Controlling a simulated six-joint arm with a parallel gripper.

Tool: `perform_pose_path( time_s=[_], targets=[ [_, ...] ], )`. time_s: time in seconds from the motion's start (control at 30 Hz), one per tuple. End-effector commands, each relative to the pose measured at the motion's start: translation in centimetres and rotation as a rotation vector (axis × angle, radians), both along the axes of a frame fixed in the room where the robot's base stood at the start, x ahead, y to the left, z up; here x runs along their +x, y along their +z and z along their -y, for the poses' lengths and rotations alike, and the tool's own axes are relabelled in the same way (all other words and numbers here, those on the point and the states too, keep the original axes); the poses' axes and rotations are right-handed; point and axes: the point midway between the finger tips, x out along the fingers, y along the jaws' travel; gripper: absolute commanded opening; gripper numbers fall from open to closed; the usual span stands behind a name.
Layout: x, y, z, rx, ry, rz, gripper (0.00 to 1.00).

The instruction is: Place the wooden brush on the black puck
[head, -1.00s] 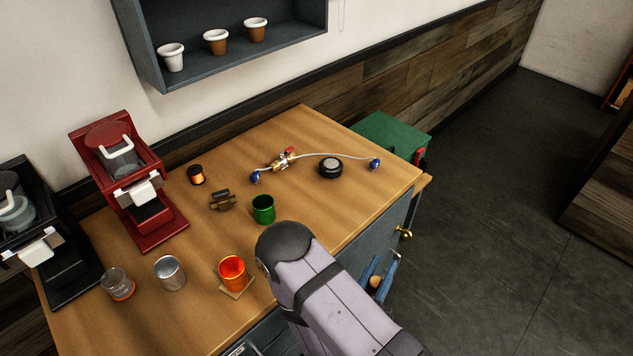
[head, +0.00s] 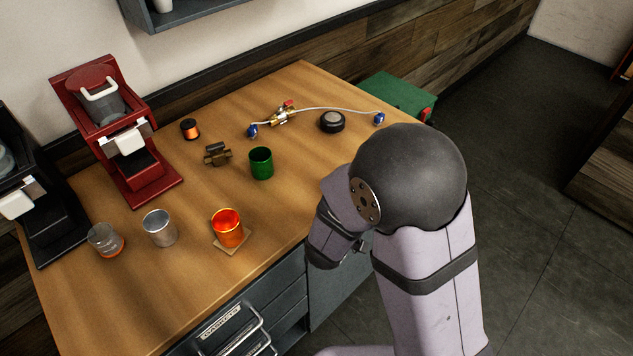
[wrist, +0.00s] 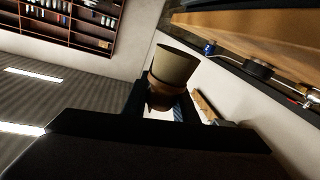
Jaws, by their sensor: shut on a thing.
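The wooden brush (wrist: 175,68), with pale tan bristles and a brown wooden body, stands up in the middle of the wrist view. My gripper (wrist: 163,100) is shut on its lower body, which the dark jaws partly hide. The brush is beside the table's edge, apart from the puck. The black puck (head: 332,121), with a pale grey top, lies near the table's far right corner in the head view. It also shows in the wrist view (wrist: 258,68) at the right. In the head view my arm hides the brush and my jaws.
On the wooden table (head: 190,290), a hose with brass fittings (head: 281,116) and blue knobs (head: 379,118) lies around the puck's left and far side. A green cup (head: 261,163) and an orange cup (head: 228,228) stand closer. A green box (head: 397,95) is beyond the table.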

Motion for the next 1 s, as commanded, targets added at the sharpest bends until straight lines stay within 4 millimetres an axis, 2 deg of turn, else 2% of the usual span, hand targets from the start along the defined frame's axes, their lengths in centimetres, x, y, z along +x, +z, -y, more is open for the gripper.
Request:
perform_pose_path(
  time_s=[0.2,0.37,0.57,0.67,0.77,1.0],
  targets=[
    [1.8,4.7,-0.6,0.005,0.072,0.012,0.03],
    [2.9,7.8,-1.6,0.003,0.154,0.009,0.03],
    [4.2,11.2,-3.9,0.001,0.282,0.008,0.03],
    [4.9,12.4,-5.9,-0.002,0.365,0.004,0.03],
    [5.7,12.3,-8.4,-0.004,0.448,-0.003,0.03],
    [6.9,9.6,-13.3,-0.003,0.598,-0.006,0.03]
  ],
)
